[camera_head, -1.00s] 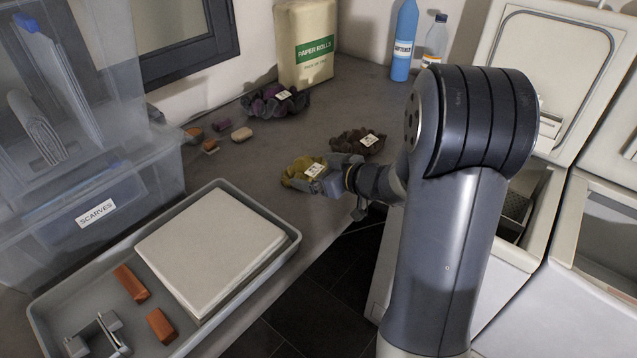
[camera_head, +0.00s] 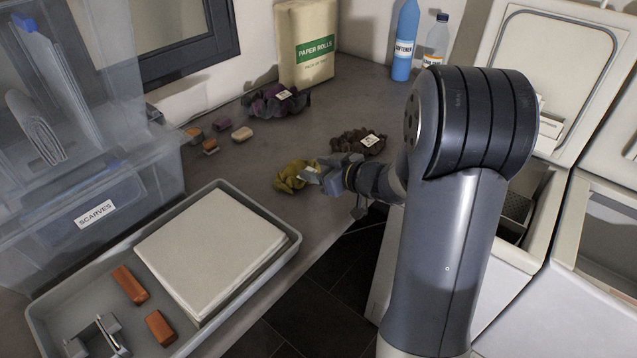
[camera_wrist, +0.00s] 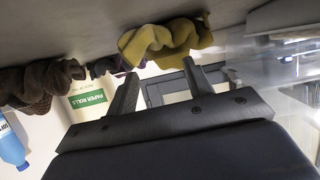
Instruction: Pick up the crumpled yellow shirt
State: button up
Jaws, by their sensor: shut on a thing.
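The crumpled yellow shirt (camera_head: 291,178) is at the counter's right edge in the head view, at the tip of my gripper (camera_head: 314,175). In the wrist view, which is upside down, the yellow shirt (camera_wrist: 165,40) is bunched at the ends of the two fingers of my gripper (camera_wrist: 160,78). My gripper is shut on the shirt, with its fingers still some way apart. Part of the shirt is hidden behind the fingers in the head view. I cannot tell whether it is clear of the counter.
A brown crumpled garment (camera_head: 358,141) lies just behind my gripper, and a purple one (camera_head: 272,102) farther back. A grey tray (camera_head: 287,240) with a pale slab, a clear scarves bin (camera_head: 150,195) and small blocks stand left. Open toploaders (camera_head: 545,205) are right.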

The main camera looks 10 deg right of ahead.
jog(key=shift+s+a+f+g, duration=0.2)
jog(key=shift+s+f, duration=0.1)
jog(key=shift+f, duration=0.3)
jog(key=shift+s+a+f+g, duration=0.15)
jog(key=shift+s+f, duration=0.15)
jog(key=shift+f, duration=0.3)
grip_shut()
jog(key=shift+r, duration=0.1)
notch_tip(320, 180, up, 10)
jog(key=p, duration=0.3)
jog(key=shift+w+r, duration=0.25)
jog(key=shift+w, duration=0.05)
jog(key=c, duration=0.6)
grip_release()
jog(key=shift+d, duration=0.1)
jog(key=o, duration=1.7)
